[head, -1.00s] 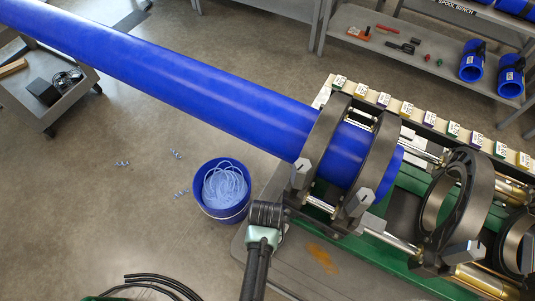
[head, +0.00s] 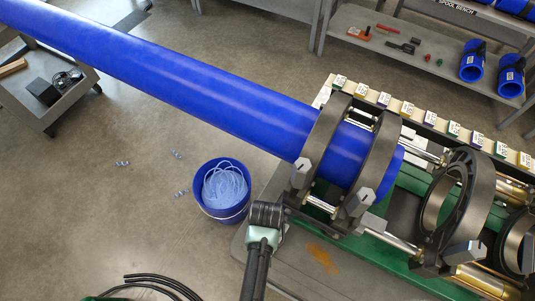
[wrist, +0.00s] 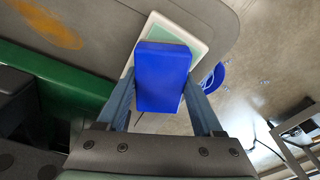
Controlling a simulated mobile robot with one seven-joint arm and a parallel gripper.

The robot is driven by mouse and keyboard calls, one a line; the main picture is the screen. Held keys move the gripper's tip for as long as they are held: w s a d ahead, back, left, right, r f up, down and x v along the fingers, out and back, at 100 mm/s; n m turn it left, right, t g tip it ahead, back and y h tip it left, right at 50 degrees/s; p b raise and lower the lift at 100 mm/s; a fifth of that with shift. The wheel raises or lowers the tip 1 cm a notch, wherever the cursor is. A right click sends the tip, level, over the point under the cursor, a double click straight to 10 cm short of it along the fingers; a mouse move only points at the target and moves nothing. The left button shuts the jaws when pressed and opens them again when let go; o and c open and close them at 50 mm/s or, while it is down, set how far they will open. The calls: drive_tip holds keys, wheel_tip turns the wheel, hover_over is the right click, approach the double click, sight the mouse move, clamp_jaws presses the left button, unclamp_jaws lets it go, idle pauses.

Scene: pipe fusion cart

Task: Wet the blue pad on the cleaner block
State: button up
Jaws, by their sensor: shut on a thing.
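My gripper (wrist: 160,92) is shut on a blue block (wrist: 163,62), with one grey-blue finger on each side of it. I take this to be the cleaner block; no separate pad on it can be made out. A white-rimmed, pale green flat item (wrist: 199,35) shows behind the block in the wrist view, partly hidden by it. I cannot tell whether the two touch. In the head view my arm's dark end shows beside the machine's near left corner, and the fingers and block are hidden.
A blue bucket (head: 222,209) of coiled shavings stands on the floor left of the cart. A long blue pipe (head: 200,85) sits in the dark clamp rings (head: 320,140). The grey cart top (head: 296,262) has an orange stain (head: 323,259). A tool shelf (head: 346,17) is behind.

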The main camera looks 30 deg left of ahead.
drive_tip(key=shift+f, duration=0.45)
idle(1.1)
wheel_tip(320, 180, up, 7)
drive_tip(key=p, duration=0.7)
drive_tip(key=shift+r, duration=0.15)
idle(0.9)
